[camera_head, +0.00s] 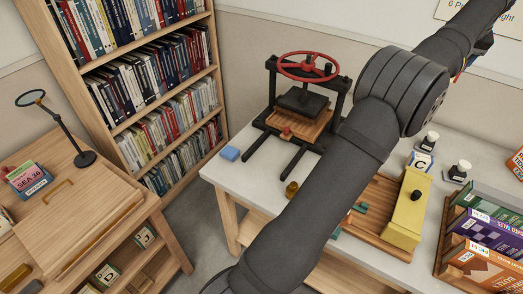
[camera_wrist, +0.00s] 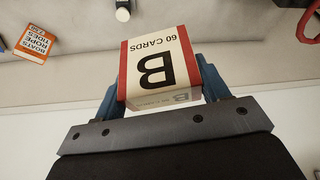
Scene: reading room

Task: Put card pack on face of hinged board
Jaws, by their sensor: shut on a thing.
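In the wrist view my gripper (camera_wrist: 160,90) is shut on a card pack (camera_wrist: 158,62), with a blue finger at each side. The pack is cream with red edges, a large black B and "60 CARDS", and looks upside down there. In the head view my arm crosses the middle to the upper right, and I cannot make out the pack. At the left a wooden sloped board (camera_head: 100,203) with a brass-coloured handle lies on a desk. It may be the hinged board, but its hinge is not clear. The pack is not on it.
A book press (camera_head: 305,105) with a red wheel stands on the pale table (camera_head: 226,165). A yellow block (camera_head: 405,222), a pack marked C (camera_head: 420,161) and bottles are right of my arm.

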